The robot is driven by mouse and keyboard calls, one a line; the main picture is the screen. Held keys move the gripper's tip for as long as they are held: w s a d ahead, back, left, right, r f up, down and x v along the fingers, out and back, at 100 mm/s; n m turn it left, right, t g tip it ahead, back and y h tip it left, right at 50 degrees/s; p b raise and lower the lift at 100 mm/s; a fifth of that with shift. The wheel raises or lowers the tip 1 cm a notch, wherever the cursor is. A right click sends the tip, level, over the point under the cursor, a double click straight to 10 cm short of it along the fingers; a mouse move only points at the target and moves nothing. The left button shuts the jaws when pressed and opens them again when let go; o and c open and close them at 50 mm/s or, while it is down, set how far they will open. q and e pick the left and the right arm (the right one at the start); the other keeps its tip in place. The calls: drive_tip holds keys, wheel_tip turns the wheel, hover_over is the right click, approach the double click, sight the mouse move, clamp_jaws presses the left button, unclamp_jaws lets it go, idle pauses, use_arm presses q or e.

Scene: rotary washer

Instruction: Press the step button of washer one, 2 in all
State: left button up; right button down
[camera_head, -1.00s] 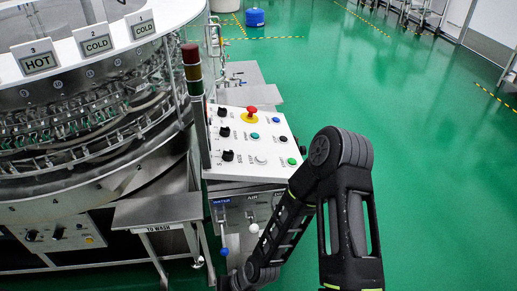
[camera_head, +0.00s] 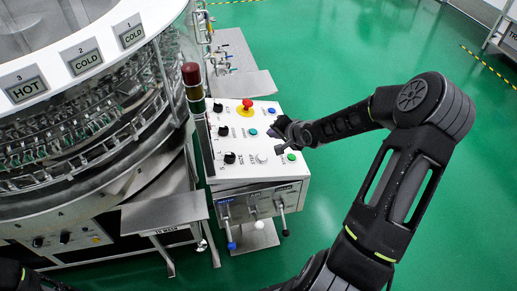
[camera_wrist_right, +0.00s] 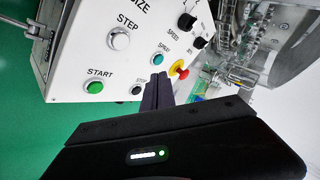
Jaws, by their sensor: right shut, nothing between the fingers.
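The washer's white control panel (camera_head: 235,170) slants beside the round machine. The step button (camera_head: 262,158) is a round white button on its lower middle. In the right wrist view the step button (camera_wrist_right: 119,40) sits beside its STEP label, upper left of my fingertips and clear of them. My right gripper (camera_head: 281,127) is shut and empty. It hangs over the panel's right side, up from the step button in the head view. In the wrist view its fingers (camera_wrist_right: 158,92) point at the panel near the stop and spray buttons; contact cannot be told. My left gripper is not in view.
Near the step button are the green start button (camera_wrist_right: 95,87), black stop button (camera_wrist_right: 136,90), teal spray button (camera_wrist_right: 157,59) and red emergency stop (camera_wrist_right: 178,68). Black knobs (camera_head: 229,157) line the panel's left. A signal tower (camera_head: 193,88) stands at its left edge. Green floor lies right.

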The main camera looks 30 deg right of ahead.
idle(0.4)
drive_tip(key=b, duration=0.7)
hover_over(266, 159)
drive_tip(key=f, duration=0.6)
drive_tip(key=shift+s+d+f, duration=0.15)
drive_tip(key=shift+d+f, duration=0.2)
drive_tip(key=shift+a+f+b, duration=0.3)
drive_tip(key=shift+f+b, duration=0.55)
drive_tip(key=shift+b, duration=0.05)
idle(0.3)
drive_tip(key=shift+a+f, duration=0.1)
drive_tip(key=shift+f, duration=0.3)
